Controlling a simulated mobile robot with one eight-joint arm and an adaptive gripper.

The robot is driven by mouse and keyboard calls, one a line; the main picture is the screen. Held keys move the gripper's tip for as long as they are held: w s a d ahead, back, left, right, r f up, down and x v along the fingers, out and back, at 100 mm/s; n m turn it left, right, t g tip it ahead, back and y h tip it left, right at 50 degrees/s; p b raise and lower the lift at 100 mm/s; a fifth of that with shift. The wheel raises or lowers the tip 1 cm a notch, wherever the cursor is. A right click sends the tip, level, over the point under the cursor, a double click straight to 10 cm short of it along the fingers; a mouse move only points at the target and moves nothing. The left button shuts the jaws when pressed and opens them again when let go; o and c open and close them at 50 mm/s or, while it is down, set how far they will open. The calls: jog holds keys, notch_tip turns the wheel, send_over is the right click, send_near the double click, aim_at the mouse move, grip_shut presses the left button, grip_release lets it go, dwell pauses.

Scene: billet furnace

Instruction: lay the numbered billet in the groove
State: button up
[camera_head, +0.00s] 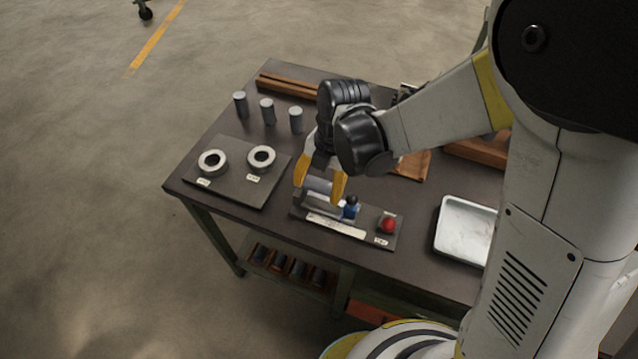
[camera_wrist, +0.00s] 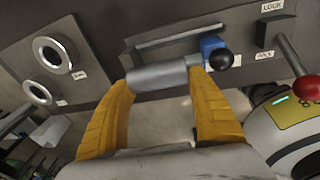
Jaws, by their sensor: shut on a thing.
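My gripper (camera_head: 321,186) has its yellow fingers shut on a grey cylindrical billet, which lies level between the fingertips in the wrist view (camera_wrist: 158,77). No number is readable on it. The billet is over the fixture plate (camera_head: 375,235) with the groove block (camera_wrist: 180,40); I cannot tell whether it touches the groove. A blue part with a black ball knob (camera_wrist: 219,58) is beside the billet's right end. A red ball knob (camera_head: 388,225) stands at the plate's right end, near small labels. Three more grey billets (camera_head: 267,111) stand upright at the back left of the table.
A plate (camera_head: 236,190) with two grey rings (camera_head: 213,162) lies left of the fixture. A white tray (camera_head: 465,230) is at the right. Wooden bars (camera_head: 288,85) lie at the back. Dark tabletop is bare between the upright billets and my gripper.

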aim_at(317, 207)
notch_tip(317, 207, down, 4)
jog(key=shift+r+b, duration=0.25)
jog(key=shift+b, duration=0.9)
jog(key=shift+o, duration=0.3)
jog(key=shift+s+f+b, duration=0.2)
jog(key=shift+f+b, duration=0.85)
jog(key=shift+f, duration=0.2)
jog(key=shift+d, duration=0.1)
jog(key=o, duration=1.6)
jog(key=r, duration=0.3)
jog(key=d+r, duration=0.1)
jog(key=r, duration=0.7)
jog(key=shift+w+d, duration=0.4)
jog(key=shift+a+r, duration=0.1)
jog(key=shift+r, duration=0.45)
jog(key=shift+w, duration=0.1)
